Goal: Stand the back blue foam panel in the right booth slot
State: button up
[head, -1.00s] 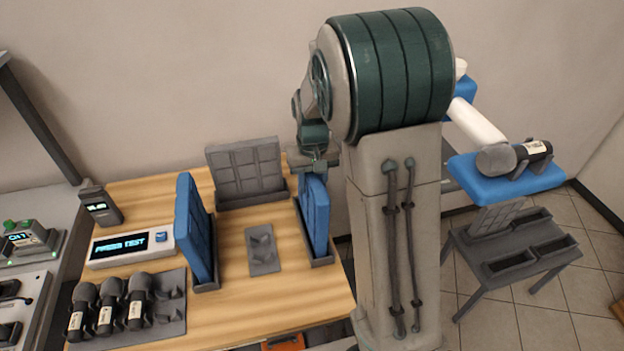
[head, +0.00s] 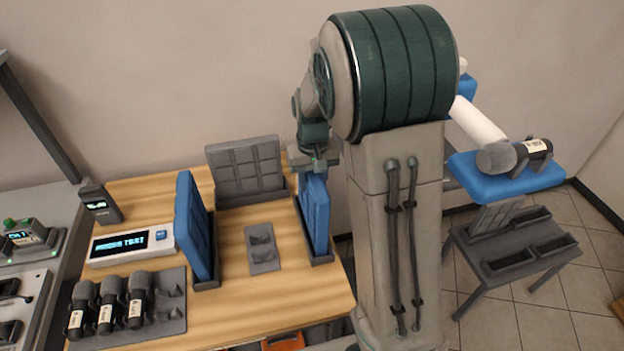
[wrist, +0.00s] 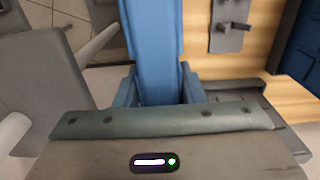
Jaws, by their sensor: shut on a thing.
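A blue foam panel (head: 315,215) stands upright in the right booth slot (head: 322,259), on the right side of the wooden table. My gripper (head: 312,165) is at this panel's top edge and is shut on it. In the wrist view the blue panel (wrist: 155,50) runs up from between the blue-grey fingers (wrist: 157,88). The panel's bottom edge is inside the slot holder, so its exact depth is hidden. Another blue panel (head: 192,225) stands upright in the left slot (head: 206,284). A grey panel (head: 245,166) stands in the back slot (head: 252,200).
A grey cradle (head: 262,250) lies between the side panels. Several dark microphones (head: 108,305) rest on a grey tray at the front left, near a lit display box (head: 130,246). A rack (head: 515,245) stands on the floor to the right.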

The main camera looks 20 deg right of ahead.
jog(key=shift+f+b, duration=0.5)
jog(key=shift+f, duration=0.2)
dwell(0.3)
jog(key=o, duration=1)
jog(key=shift+r, duration=0.1)
jog(key=shift+r, duration=0.1)
jog(key=shift+r+p, duration=4.05)
jog(key=shift+r, duration=1.4)
